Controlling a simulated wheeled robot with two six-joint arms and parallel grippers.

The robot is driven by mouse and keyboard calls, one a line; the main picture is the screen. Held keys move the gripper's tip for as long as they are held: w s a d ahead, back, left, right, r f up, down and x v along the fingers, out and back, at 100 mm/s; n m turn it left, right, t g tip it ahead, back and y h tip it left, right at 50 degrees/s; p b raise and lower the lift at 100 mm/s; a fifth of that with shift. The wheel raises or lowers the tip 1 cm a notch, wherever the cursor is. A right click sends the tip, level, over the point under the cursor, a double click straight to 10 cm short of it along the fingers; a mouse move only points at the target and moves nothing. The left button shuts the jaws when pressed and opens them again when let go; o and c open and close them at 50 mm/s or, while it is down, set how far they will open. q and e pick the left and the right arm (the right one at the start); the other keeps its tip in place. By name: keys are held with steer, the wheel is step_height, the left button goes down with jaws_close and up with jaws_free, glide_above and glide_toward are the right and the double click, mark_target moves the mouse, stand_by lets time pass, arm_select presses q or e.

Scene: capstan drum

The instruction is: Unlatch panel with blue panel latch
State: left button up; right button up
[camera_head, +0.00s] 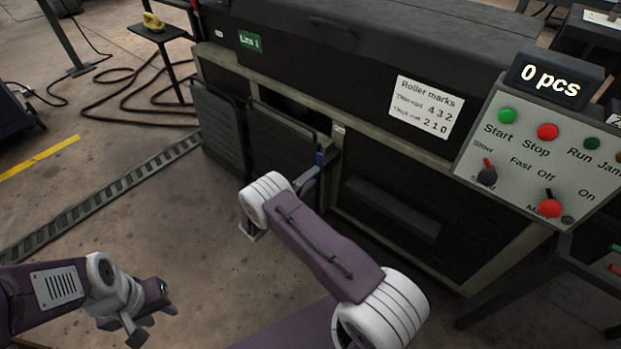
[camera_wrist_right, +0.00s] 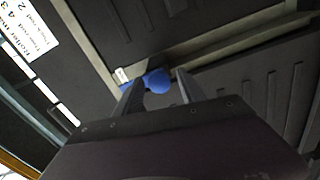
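The blue panel latch (camera_head: 319,158) sits at the upper right corner of a dark panel (camera_head: 283,146) low on the machine. In the right wrist view the latch is a rounded blue knob (camera_wrist_right: 158,81). My right gripper (camera_wrist_right: 160,88) is open, with one finger on each side of the knob. The left finger overlaps the knob's edge; I cannot tell whether it touches. In the head view my right gripper (camera_head: 311,174) is just below the latch, partly hidden by its own wrist. My left gripper (camera_head: 153,319) is open and empty over the floor at lower left.
A control box (camera_head: 540,150) with buttons and a "0 pcs" display (camera_head: 551,80) stands at the right. A "Roller marks" sheet (camera_head: 426,106) is on the machine front. A hose (camera_head: 125,95) lies on the floor at back left.

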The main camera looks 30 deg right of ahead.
steer(key=p+v, duration=0.3)
steer(key=v, duration=0.6)
stand_by(0.4)
